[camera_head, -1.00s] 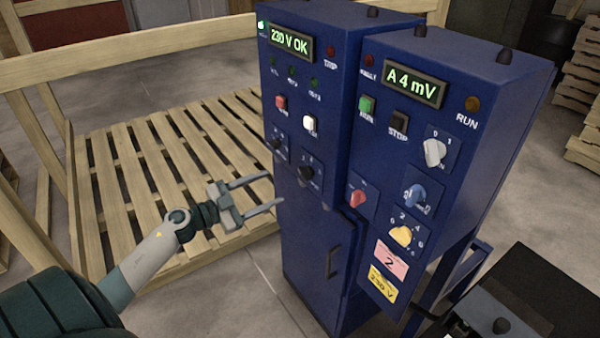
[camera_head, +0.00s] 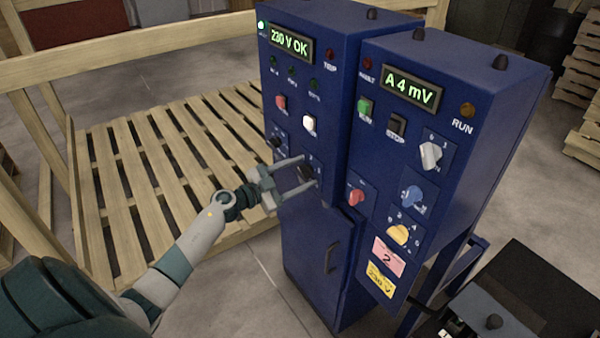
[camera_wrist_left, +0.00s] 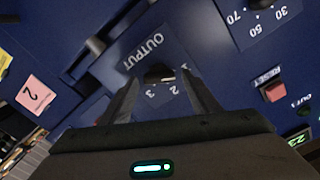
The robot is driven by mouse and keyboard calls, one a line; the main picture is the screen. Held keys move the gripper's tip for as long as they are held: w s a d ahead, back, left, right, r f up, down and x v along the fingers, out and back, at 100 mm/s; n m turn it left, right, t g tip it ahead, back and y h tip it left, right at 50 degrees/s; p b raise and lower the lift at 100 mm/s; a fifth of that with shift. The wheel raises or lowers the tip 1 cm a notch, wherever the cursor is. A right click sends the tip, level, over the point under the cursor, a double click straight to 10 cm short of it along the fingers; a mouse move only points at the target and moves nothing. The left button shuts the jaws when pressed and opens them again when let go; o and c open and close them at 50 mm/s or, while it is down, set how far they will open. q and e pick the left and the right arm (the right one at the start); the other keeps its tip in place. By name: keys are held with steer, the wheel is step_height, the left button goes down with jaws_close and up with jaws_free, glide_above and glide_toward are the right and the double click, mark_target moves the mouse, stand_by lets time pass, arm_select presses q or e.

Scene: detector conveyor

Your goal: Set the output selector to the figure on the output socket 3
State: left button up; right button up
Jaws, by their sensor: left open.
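The output selector is a dark knob (camera_head: 305,173) on the left blue cabinet's front. In the left wrist view the knob (camera_wrist_left: 158,73) sits on a plate lettered OUTPUT, with figures including 2 and 3 around it. Which figure it points at I cannot tell. My left gripper (camera_head: 308,170) is open, its two fingers reaching to either side of the knob; in the wrist view the fingers (camera_wrist_left: 162,78) flank it. Whether they touch it I cannot tell. No output socket marked 3 can be made out. My right gripper is not in view.
The left cabinet's display (camera_head: 290,42) reads 230 V OK. The right cabinet (camera_head: 490,125) shows A 4 mV (camera_head: 410,90), several knobs, a pink label with 2 (camera_head: 388,257) and a yellow 230 V label (camera_head: 380,281). Wooden pallet slats (camera_head: 150,180) lie at left.

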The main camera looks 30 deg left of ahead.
arm_select(q)
steer(key=shift+c, duration=0.7)
steer(key=c, duration=0.9)
